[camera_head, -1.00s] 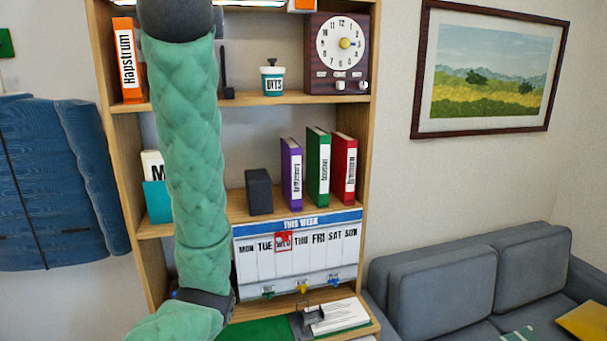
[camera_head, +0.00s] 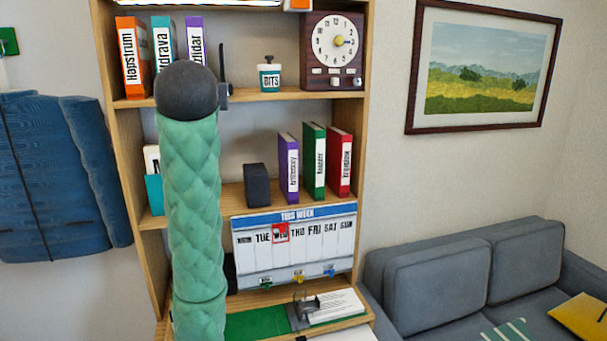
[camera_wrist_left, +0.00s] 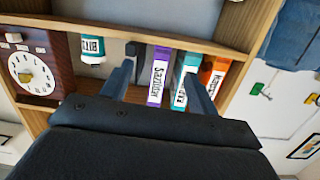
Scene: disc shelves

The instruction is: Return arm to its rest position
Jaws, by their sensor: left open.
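My left arm (camera_head: 193,205), in a green quilted sleeve with a dark rounded joint on top, stands upright in front of the shelf in the head view. Beyond the fingers are a purple book (camera_wrist_left: 160,75), a teal book (camera_wrist_left: 185,80) and an orange book (camera_wrist_left: 214,82) on a shelf. My right gripper is in neither view.
The wooden shelf unit (camera_head: 366,130) holds a clock (camera_head: 336,50), a pot (camera_head: 270,76), a dark box (camera_head: 256,184), several books and a week calendar (camera_head: 295,245). An open binder (camera_head: 300,315) lies below. A grey sofa (camera_head: 440,275) is at right, a blue garment (camera_head: 60,180) at left.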

